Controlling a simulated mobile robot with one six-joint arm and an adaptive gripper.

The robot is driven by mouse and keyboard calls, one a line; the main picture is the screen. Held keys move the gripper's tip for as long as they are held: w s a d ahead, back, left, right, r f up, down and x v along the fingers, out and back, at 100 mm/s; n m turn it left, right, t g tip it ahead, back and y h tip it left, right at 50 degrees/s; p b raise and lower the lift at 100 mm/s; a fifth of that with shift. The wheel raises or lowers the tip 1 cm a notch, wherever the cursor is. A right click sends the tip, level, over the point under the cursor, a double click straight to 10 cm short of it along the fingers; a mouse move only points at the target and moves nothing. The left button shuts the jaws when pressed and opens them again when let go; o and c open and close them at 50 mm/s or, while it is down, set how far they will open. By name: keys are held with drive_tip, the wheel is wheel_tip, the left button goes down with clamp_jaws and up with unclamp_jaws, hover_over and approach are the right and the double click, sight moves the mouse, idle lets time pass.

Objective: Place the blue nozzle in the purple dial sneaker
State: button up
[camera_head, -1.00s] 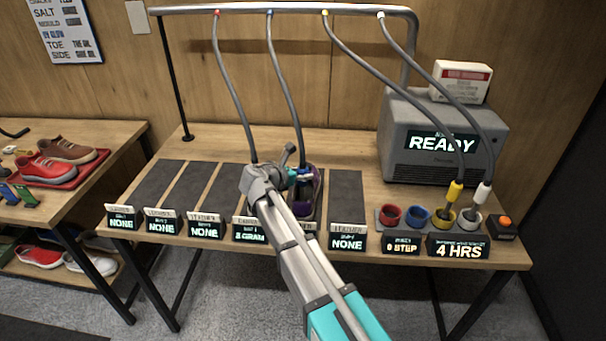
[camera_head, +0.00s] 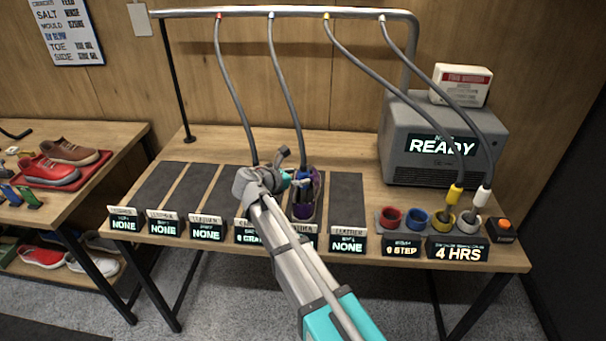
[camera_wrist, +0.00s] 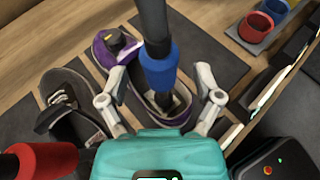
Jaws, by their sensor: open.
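The purple dial sneaker (camera_wrist: 112,62) lies on a dark mat, its dark dial (camera_wrist: 117,40) at the upper left in the wrist view. In the head view the sneaker (camera_head: 304,210) is right of my gripper. The blue nozzle (camera_wrist: 160,70), on a dark hose, stands in the sneaker's opening; its lower tip is inside the shoe. In the head view the nozzle (camera_head: 304,179) is partly covered by my gripper. My gripper (camera_wrist: 163,88) is open, with one finger on each side of the nozzle and visible gaps between.
A dark sneaker (camera_wrist: 72,98) and a red nozzle (camera_wrist: 42,160) are left of the purple sneaker. Yellow (camera_head: 454,194) and white (camera_head: 481,195) nozzles stand in cups at the right. A grey machine reading READY (camera_head: 435,150) stands behind them. Empty mats (camera_head: 347,195) flank the sneakers.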

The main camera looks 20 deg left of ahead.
drive_tip(key=p+v, duration=0.3)
drive_tip(key=v, duration=0.6)
drive_tip(key=shift+s, duration=0.15)
drive_tip(key=shift+r, duration=0.1)
idle(0.5)
drive_tip(key=w+d+f+m+g, duration=0.1)
drive_tip(key=d+f+m+g, duration=0.3)
drive_tip(key=d, duration=0.5)
drive_tip(key=w+d+f+m+g, duration=0.1)
drive_tip(key=d+m, duration=0.4)
drive_tip(key=d, duration=0.5)
drive_tip(key=w+d+f+m+g, duration=0.1)
drive_tip(key=d+f+m+g, duration=0.3)
drive_tip(key=d, duration=0.5)
drive_tip(key=s+d+f+m+g+y, duration=0.1)
drive_tip(key=s+d+m+y, duration=0.2)
drive_tip(key=s+d+m, duration=0.2)
drive_tip(key=s+d+f+m+g+y, duration=0.1)
drive_tip(key=s+d+m, duration=0.4)
drive_tip(key=d+m, duration=0.7)
drive_tip(key=d+g+y, duration=0.1)
drive_tip(key=d+y, duration=0.1)
drive_tip(key=d, duration=0.1)
drive_tip(key=shift+d+f+m, duration=0.2)
drive_tip(key=shift+f+m, duration=0.05)
drive_tip(key=shift+m, duration=0.05)
